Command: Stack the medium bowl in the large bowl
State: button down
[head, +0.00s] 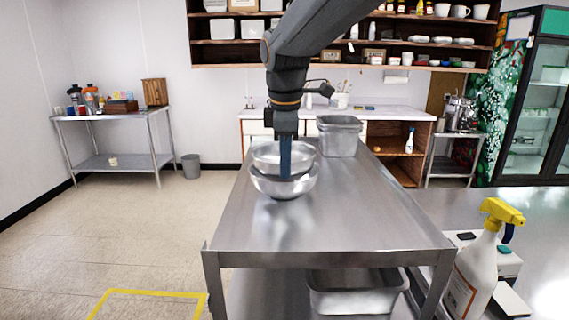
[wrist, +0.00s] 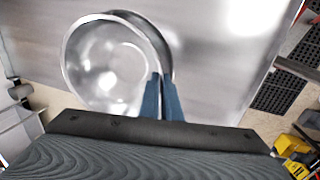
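The medium bowl (head: 268,157) is shiny metal and shows upright over the large bowl (head: 302,187), a shiny metal bowl on the steel table. The medium bowl's lower part overlaps the large bowl's opening; I cannot tell whether it touches the bottom. My gripper (head: 285,175) points down with its blue fingers at the medium bowl's near rim. In the wrist view the fingers (wrist: 161,80) are close together on the rim of the medium bowl (wrist: 110,62). The large bowl (wrist: 155,34) shows there as a darker crescent beyond its right edge.
The steel table (head: 340,222) is clear in front of and right of the bowls. Grey tubs (head: 339,138) stand at its far end. A spray bottle (head: 478,275) stands on a counter at the right. A metal pan (head: 357,297) is on the lower shelf.

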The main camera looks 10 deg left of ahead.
dwell(0.3)
jog(key=c, duration=1.9)
grip_release()
jog(key=shift+r, duration=0.1)
jog(key=b+v, duration=0.2)
jog(key=v, duration=0.5)
jog(key=shift+r, duration=0.35)
